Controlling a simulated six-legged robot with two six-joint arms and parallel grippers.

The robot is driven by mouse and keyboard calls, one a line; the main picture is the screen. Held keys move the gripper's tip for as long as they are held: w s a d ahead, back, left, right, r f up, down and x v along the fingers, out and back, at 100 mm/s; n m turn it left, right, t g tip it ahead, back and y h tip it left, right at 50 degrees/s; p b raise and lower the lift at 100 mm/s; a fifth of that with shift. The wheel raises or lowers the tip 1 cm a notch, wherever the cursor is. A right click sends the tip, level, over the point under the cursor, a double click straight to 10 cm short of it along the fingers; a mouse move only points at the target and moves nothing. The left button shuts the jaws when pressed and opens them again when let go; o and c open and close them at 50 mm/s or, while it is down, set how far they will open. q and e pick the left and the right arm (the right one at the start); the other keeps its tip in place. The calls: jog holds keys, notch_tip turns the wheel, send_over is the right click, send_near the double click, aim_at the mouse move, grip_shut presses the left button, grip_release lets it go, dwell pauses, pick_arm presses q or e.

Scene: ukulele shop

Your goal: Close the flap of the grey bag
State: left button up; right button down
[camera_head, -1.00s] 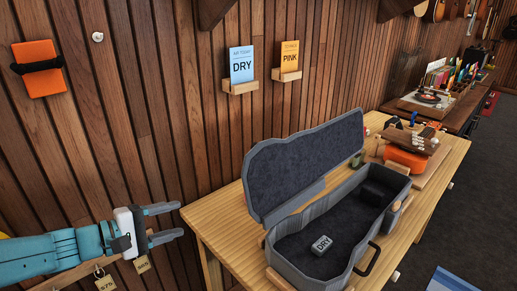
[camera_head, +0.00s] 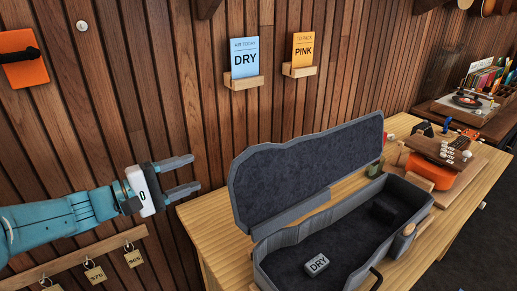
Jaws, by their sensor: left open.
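The grey bag looks like a hard grey case (camera_head: 262,262) with a dark plush lining, lying on the wooden table. Its flap, a grey lid (camera_head: 300,172), stands open and upright at the back, leaning towards the wall. A small grey block marked DRY (camera_head: 317,264) lies inside the case. My left gripper (camera_head: 195,173) is open and empty, just left of the lid's left edge, with its fingers pointing right. It appears apart from the lid. My right gripper is not in view.
An orange item (camera_head: 440,172) and a wooden piece (camera_head: 443,149) sit right of the case. The table's left end (camera_head: 205,222) is clear.

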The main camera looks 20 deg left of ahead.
aim_at(249, 152)
pick_arm(q)
jog(key=p+x, duration=0.2)
jog(key=x, duration=1.3)
jog(key=shift+s+p, duration=0.1)
jog(key=shift+p, duration=0.25)
jog(key=shift+w+d, duration=0.45)
jog(key=shift+w, duration=0.15)
